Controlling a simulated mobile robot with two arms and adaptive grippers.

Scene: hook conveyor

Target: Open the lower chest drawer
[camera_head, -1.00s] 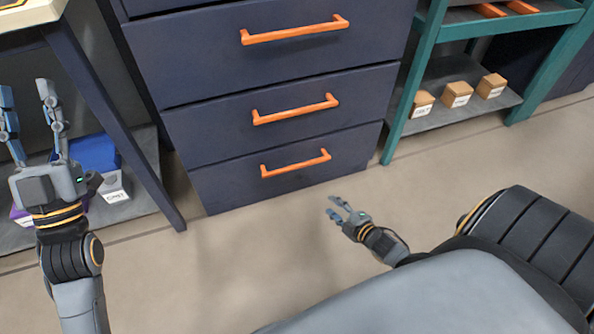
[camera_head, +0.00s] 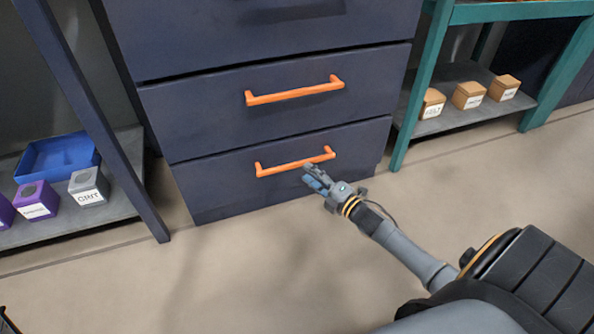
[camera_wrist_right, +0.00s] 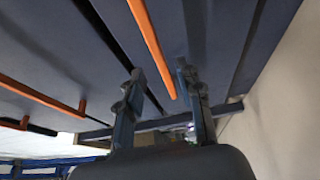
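The dark blue chest's lower drawer (camera_head: 225,190) looks shut, its front in line with the drawer above. Its orange bar handle (camera_head: 280,169) runs across the front. My right gripper (camera_head: 309,174) is just in front of this handle, towards its right half. In the right wrist view the gripper (camera_wrist_right: 160,72) is open, with two spread fingers. An orange handle bar (camera_wrist_right: 150,40) shows between the fingers in that picture; I cannot tell whether they touch it.
The middle drawer (camera_head: 200,123) with its orange handle (camera_head: 293,92) is above. A teal shelf (camera_head: 410,100) with several labelled boxes stands at right. At left, a shelf (camera_head: 115,205) holds a blue tray (camera_head: 25,172) and labelled boxes. Open floor (camera_head: 230,270) lies in front.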

